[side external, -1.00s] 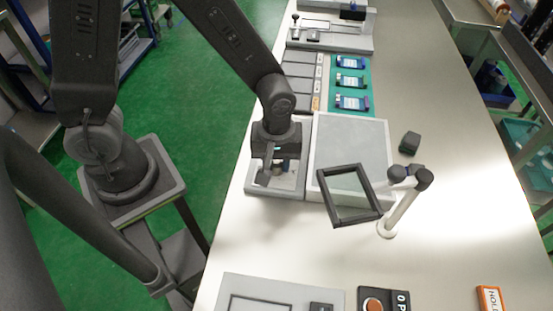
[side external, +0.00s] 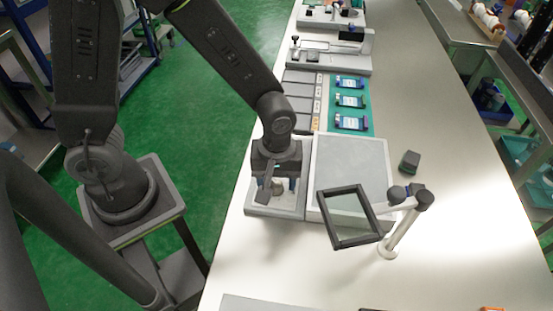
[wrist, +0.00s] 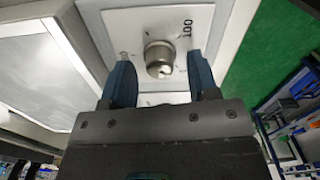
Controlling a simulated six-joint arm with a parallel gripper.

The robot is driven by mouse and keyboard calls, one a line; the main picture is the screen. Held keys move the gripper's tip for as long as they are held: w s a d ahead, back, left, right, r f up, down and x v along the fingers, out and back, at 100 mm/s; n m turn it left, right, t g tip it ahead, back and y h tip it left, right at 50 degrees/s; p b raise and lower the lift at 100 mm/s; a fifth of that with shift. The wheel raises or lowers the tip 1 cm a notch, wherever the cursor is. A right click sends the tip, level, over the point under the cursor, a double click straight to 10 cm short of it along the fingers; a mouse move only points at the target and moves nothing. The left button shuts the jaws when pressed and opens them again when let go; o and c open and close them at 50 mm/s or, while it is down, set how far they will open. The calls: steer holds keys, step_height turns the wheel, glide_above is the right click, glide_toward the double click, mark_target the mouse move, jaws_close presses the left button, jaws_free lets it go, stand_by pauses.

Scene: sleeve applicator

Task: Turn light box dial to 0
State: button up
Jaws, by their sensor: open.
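The light box (side external: 350,165) is a pale grey flat panel on the bench, with a control plate (wrist: 112,20) at its left side in the side view. On the plate is a round metal dial (wrist: 159,60); the printed mark "100" shows beside it in the wrist view, and another mark on the other side is too small to read. My gripper (wrist: 160,80) is open, its two blue-grey fingers apart on either side of the dial. I cannot tell whether they touch it. In the side view my gripper (side external: 272,185) is low over the plate and partly hides the dial.
A framed magnifier (side external: 350,235) on a jointed post (side external: 400,228) stands in front of the light box. A small dark block (side external: 409,161) lies to its right. A teal mat with blue-ended items (side external: 350,100) lies behind.

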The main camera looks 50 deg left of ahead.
mark_target(276, 182)
step_height(276, 182, up, 13)
stand_by(0.3)
steer(key=s+a+r+m+t, duration=0.5)
steer(key=s+a+r+m, duration=0.2)
steer(key=a+m, duration=0.2)
steer(key=shift+s+a+r+m+t, duration=0.15)
steer(key=shift+a+r+m+t, duration=0.2)
steer(key=shift+m, duration=0.35)
stand_by(2.4)
